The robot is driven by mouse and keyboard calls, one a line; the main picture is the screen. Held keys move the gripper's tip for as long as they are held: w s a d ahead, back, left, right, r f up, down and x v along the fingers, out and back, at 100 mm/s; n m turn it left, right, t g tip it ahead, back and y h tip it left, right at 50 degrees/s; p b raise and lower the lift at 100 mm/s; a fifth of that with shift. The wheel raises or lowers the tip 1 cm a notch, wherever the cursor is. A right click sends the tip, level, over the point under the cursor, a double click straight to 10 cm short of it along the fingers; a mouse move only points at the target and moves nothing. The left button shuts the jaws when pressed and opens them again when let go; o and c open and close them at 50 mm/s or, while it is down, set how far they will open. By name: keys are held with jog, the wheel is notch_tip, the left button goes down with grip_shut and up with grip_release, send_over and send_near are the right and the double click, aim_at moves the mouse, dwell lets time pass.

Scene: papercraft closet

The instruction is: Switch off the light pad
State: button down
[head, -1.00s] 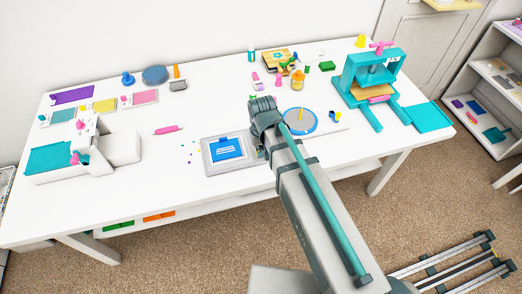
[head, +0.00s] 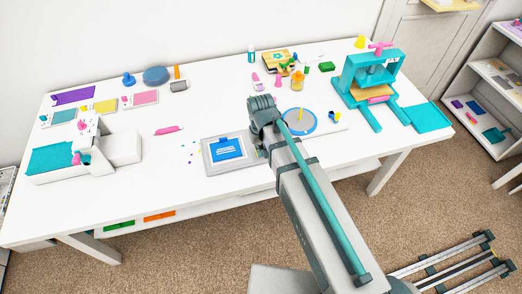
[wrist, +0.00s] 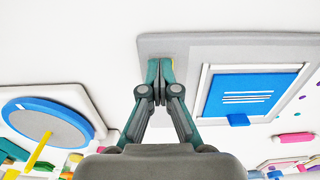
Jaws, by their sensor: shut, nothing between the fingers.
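The light pad is a flat grey pad (head: 236,168) on the white table in the head view, left of my arm. On it lies a white-bordered sheet with a blue card (head: 228,148). The wrist view shows the pad's grey surface (wrist: 190,48) with the blue card (wrist: 245,95) at right. My gripper (wrist: 160,62) is shut and empty, its tips over the pad's bare strip beside the sheet. A small yellow bit (wrist: 173,64) shows just beside the fingertips, mostly hidden by them. I cannot tell whether the tips touch it. In the head view my arm hides the fingers.
A round blue-rimmed grey disc (head: 299,121) on a pale board lies right of my arm. A teal press (head: 372,78) stands at the back right. A white and teal machine (head: 110,148) is at left. A pink tool (head: 168,130) lies on mostly clear table.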

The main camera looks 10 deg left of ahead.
jog(key=shift+w+a+r+p, duration=0.15)
jog(key=shift+w+p, duration=0.15)
jog(key=shift+w, duration=0.15)
jog(key=r+p, duration=0.2)
jog(key=r, duration=0.1)
jog(key=s+r+p, duration=0.1)
jog(key=shift+s+d+r, duration=0.1)
jog(key=shift+d+r, duration=0.1)
jog(key=shift+d, duration=0.1)
jog(key=shift+r+b, duration=0.2)
jog(key=shift+b, duration=0.35)
notch_tip(320, 180, up, 9)
jog(key=b, duration=0.1)
jog(key=shift+s+b, duration=0.2)
jog(key=shift+b, duration=0.2)
jog(key=shift+d+f, duration=0.1)
jog(key=shift+f, duration=0.05)
